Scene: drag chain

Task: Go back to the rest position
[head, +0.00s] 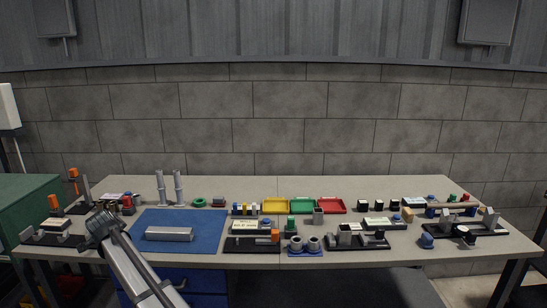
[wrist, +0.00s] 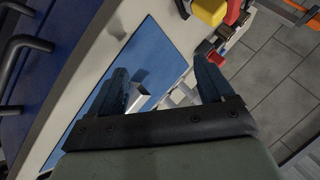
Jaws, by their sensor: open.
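My gripper (head: 101,222) is at the left of the bench in the head view, just left of the blue mat (head: 207,218). In the wrist view my gripper (wrist: 163,72) has its two dark blue fingers spread wide, with nothing held. A grey metal bar or channel (head: 169,234) lies flat on the blue mat, right of my gripper and apart from it. In the wrist view the mat (wrist: 155,45) shows beyond the fingers, with a pale metal piece (wrist: 138,99) on it partly hidden by the left finger.
Two upright metal posts (head: 178,188) stand behind the mat. Yellow (head: 274,212), green (head: 303,211) and red (head: 331,211) trays sit mid-bench. Several fixtures and small parts crowd the right side and the left end. The mat is otherwise clear. A wall stands behind.

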